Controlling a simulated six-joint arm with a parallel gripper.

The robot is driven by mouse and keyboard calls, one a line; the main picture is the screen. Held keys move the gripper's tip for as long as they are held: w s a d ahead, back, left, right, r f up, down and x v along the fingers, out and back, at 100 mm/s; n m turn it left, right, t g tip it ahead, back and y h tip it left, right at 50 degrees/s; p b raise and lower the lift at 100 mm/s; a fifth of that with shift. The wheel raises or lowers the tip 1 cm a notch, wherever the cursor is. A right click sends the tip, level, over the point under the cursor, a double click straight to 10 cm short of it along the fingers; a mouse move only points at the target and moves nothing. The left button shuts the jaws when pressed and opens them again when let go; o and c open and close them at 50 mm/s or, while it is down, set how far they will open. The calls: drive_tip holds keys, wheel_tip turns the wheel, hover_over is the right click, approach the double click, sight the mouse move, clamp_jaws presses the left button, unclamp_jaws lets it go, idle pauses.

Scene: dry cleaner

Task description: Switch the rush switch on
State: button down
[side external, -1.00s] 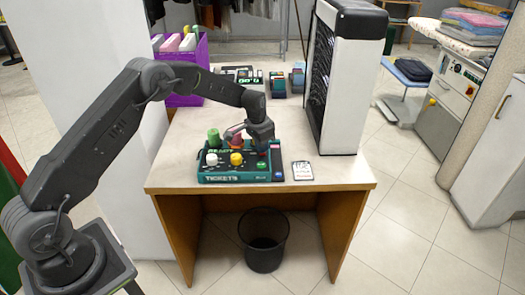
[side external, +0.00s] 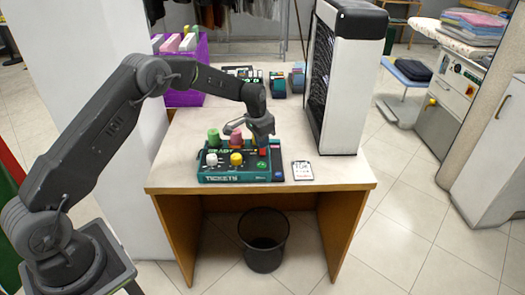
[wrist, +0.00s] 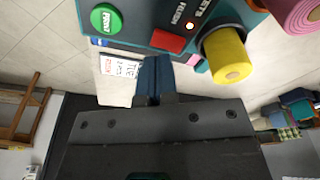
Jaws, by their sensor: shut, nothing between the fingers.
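The dark green ticket panel (side external: 236,176) lies on the table, with green, pink, white and yellow knobs on top. In the wrist view, a red rocker switch (wrist: 169,39) sits on the panel (wrist: 142,22) beside a small lit indicator. My gripper (side external: 264,143) is shut and empty, above the panel's right part. In the wrist view its fingertips (wrist: 155,62) are close to the red switch, without clear contact.
A white card (side external: 302,170) lies right of the panel. A tall black and white unit (side external: 345,75) stands at the table's right. A purple bin (side external: 184,98) and small devices (side external: 279,86) are at the back. A black waste bin (side external: 263,240) stands below.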

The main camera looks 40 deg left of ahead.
drive_tip(key=shift+r, duration=2.15)
wheel_tip(320, 180, up, 10)
hover_over(262, 154)
drive_tip(key=s+d, duration=0.2)
drive_tip(key=s, duration=0.3)
drive_tip(key=s+d+r+n+t, duration=0.15)
drive_tip(key=s+d+r, duration=0.25)
drive_tip(key=s+r, duration=0.6)
drive_tip(key=s+d+f+n+t, duration=0.1)
drive_tip(key=s+d+t, duration=0.1)
drive_tip(key=s, duration=2.1)
drive_tip(key=shift+s+d, duration=0.25)
drive_tip(key=shift+d, duration=0.05)
